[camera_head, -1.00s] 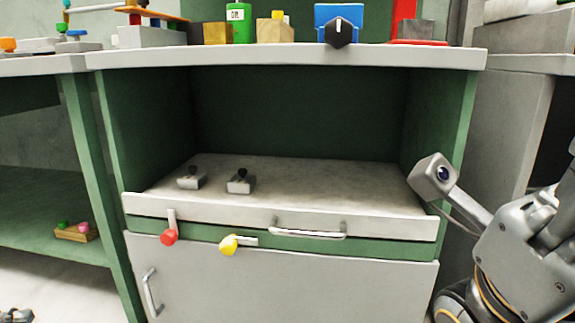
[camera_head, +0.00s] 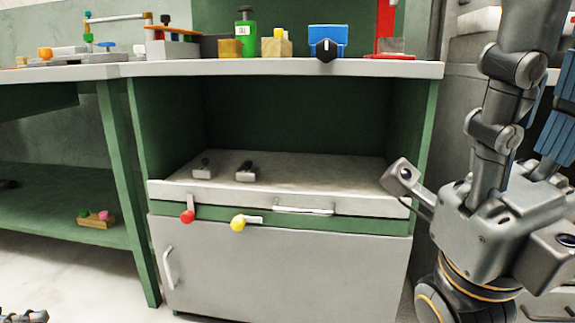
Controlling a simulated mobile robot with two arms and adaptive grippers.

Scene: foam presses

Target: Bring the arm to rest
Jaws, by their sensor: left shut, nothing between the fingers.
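My left gripper (camera_head: 22,315) shows only in part at the bottom left corner of the head view. Its dark grey fingers are shut and empty. It is low, in front of the bench and well apart from it, touching nothing that I can see. The rest of the left arm is out of the picture. I cannot make out my right gripper in this view.
A green bench (camera_head: 120,170) has a grey top with a green bottle (camera_head: 245,35), a blue device (camera_head: 328,40) and blocks. Its open bay holds a pale shelf (camera_head: 310,170); red (camera_head: 187,217) and yellow (camera_head: 238,224) knobs stick out in front. Pale floor (camera_head: 75,270) is clear at left.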

